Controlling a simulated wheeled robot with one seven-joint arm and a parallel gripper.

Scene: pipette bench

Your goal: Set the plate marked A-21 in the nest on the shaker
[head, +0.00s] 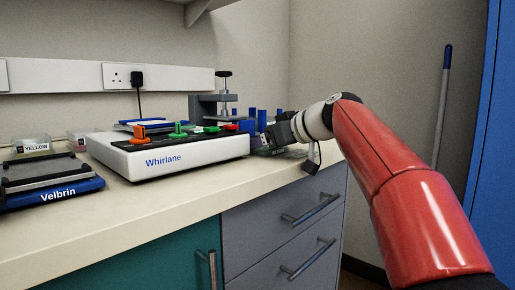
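No label reading A-21 can be made out, so I cannot tell which thing is that plate. A white bench unit marked Whirlane (200,160) has a dark top with orange, green and red fittings. A low blue unit marked Velbrin (60,193) with a grey flat top stands at the left. I cannot tell for sure which one is the shaker, and no nest is clearly visible. My gripper (267,141) is just right of the Whirlane unit, low over the bench, beside blue upright posts (262,118). Its fingers are too small and hidden to show whether they hold anything.
A grey stand with a black knob (224,98) rises behind the Whirlane unit. A box labelled YELLOW (33,147) stands at the back left. A black plug (137,78) sits in the wall socket. The bench's front strip (150,208) is clear.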

